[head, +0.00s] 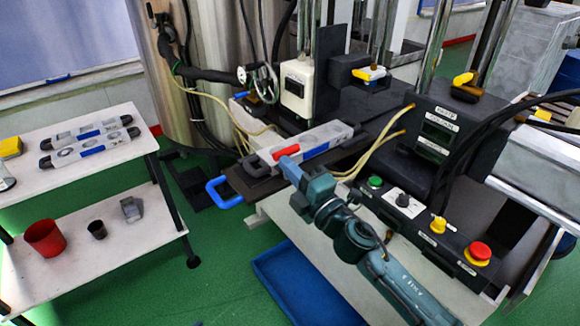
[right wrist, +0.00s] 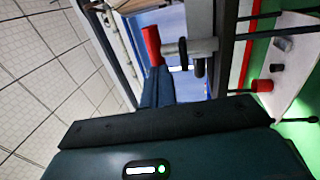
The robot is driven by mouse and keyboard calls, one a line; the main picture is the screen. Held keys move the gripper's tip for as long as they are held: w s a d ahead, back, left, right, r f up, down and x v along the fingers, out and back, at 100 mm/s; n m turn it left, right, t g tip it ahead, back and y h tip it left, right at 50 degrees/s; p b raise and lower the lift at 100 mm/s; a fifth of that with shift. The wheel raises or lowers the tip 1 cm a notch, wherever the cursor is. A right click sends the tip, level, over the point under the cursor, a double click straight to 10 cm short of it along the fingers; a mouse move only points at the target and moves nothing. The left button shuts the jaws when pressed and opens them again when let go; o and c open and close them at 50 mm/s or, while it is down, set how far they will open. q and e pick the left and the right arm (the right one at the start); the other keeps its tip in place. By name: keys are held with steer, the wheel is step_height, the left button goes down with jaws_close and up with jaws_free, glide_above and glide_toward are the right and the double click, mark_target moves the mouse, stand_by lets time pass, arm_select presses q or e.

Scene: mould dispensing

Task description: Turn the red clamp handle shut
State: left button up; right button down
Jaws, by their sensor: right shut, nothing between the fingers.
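The red clamp handle (head: 286,152) sticks out at the near left end of a grey mould (head: 318,138) on the dark machine plate. My right gripper (head: 289,164) reaches in from the lower right, with its shut, empty fingertips just below the red handle. In the right wrist view the red handle (right wrist: 151,44) stands upright beyond the teal fingers (right wrist: 157,85), close to their tips. I cannot tell whether they touch. My left gripper is not in view.
A blue handle (head: 224,193) juts from the plate's front. A control box with a red button (head: 479,251) stands right. A white shelf (head: 85,175) at left holds two similar moulds, a red cup (head: 44,238) and a dark cup. A blue tray (head: 300,288) lies below.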

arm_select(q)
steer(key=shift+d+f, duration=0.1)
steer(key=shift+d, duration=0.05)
arm_select(e)
steer(key=shift+a+m+h, duration=0.1)
steer(key=shift+m+h, duration=0.2)
steer(key=shift+a+m+t+h, duration=0.2)
steer(key=shift+m+t+h, duration=0.3)
steer(key=shift+t+h, duration=0.3)
steer(key=shift+a, duration=0.1)
steer(key=shift+a+f+h+b, duration=0.1)
steer(key=shift+a+h+b, duration=0.3)
steer(key=shift+a+b, duration=0.35)
steer(key=shift+w+a+m+t+h+b, duration=0.15)
steer(key=shift+m+t+h+b, duration=0.3)
steer(key=shift+m+h, duration=0.4)
steer(key=shift+w+a+b, duration=0.4)
steer(key=shift+a, duration=0.1)
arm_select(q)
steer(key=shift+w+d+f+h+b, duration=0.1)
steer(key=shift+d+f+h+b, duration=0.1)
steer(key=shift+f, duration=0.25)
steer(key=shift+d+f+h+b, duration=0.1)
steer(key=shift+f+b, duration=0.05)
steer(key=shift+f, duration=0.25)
arm_select(e)
steer(key=shift+w+a, duration=0.5)
steer(key=shift+w, duration=0.1)
